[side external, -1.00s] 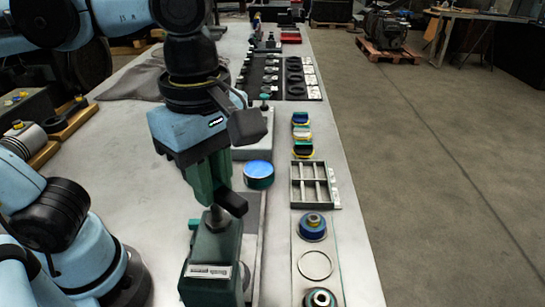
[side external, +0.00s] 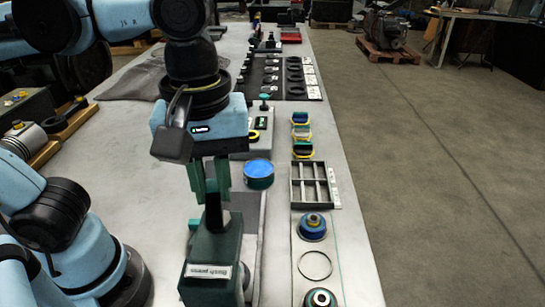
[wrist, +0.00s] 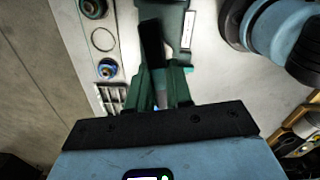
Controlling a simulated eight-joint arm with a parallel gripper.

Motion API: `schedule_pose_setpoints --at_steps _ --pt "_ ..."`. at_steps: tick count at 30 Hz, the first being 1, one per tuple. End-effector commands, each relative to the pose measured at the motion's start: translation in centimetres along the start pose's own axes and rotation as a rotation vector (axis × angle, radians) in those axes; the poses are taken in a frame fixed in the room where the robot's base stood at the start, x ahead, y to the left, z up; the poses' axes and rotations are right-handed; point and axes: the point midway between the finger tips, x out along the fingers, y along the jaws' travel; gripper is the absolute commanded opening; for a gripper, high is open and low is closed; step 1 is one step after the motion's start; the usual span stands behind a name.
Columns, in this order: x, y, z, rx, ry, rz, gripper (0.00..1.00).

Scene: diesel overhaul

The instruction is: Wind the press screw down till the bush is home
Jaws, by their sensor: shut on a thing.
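The green bush press (side external: 222,248), with a white "Bush press" label, stands at the front of the bench, below my arm. A dark bar handle (side external: 213,212) on top of its screw sits at my gripper (side external: 212,193). My gripper points down and its two green fingers are shut on this handle. In the wrist view the press (wrist: 172,18) is at the top, and the dark handle (wrist: 152,45) sticks out from between the fingers of my gripper (wrist: 160,78). The bush and the lower part of the screw are hidden.
A blue round tin (side external: 258,172) stands close to the right of my gripper. A divided grey tray (side external: 314,186), a blue part (side external: 312,228) and a thin ring (side external: 315,265) lie along the right edge. Bare bench lies left of the press.

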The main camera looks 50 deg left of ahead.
Motion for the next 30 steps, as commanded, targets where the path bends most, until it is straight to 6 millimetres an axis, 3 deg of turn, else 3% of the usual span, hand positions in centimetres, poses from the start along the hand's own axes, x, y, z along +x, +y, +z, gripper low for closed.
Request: schedule_pose_setpoints --at_steps 4,15,24,30 --pt "0.0 0.01 0.03 0.092 -0.001 0.0 0.0" --pt "0.02 0.01 0.03 0.129 -0.001 0.0 0.0" --pt "0.23 0.01 0.03 0.47 -0.001 0.0 0.0" --pt "0.29 0.01 0.03 0.583 -0.001 0.0 0.0"
